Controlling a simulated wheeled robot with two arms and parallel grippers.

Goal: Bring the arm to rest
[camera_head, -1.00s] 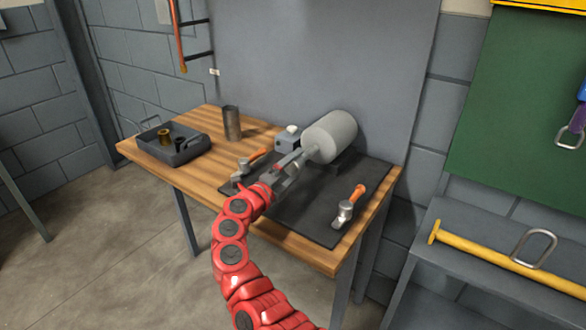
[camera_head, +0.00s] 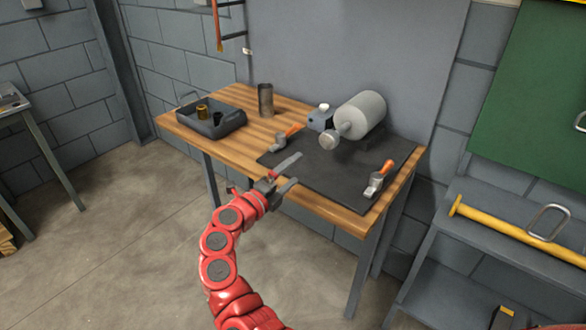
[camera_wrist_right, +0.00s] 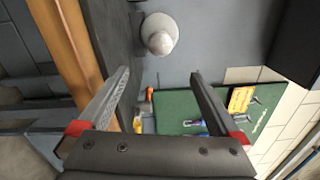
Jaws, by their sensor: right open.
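My right arm is red and comes in from the bottom of the head view. Its gripper (camera_head: 291,174) is open and empty, in front of the wooden table's (camera_head: 185,133) near edge. In the right wrist view the two jaws (camera_wrist_right: 160,95) are spread wide with nothing between them. A grey cylindrical casing (camera_head: 362,115) with a round end (camera_head: 329,140) lies on the dark mat (camera_head: 310,178), apart from the gripper; its rounded end also shows in the wrist view (camera_wrist_right: 160,34). My left gripper does not show.
Two orange-handled tools lie on the mat, one at left (camera_head: 281,141) and one at right (camera_head: 376,182). A grey tray (camera_head: 232,124) with small parts and a metal cup (camera_head: 265,100) stand on the table's left. A grey shelf (camera_head: 470,205) with a yellow bar (camera_head: 510,230) is at right.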

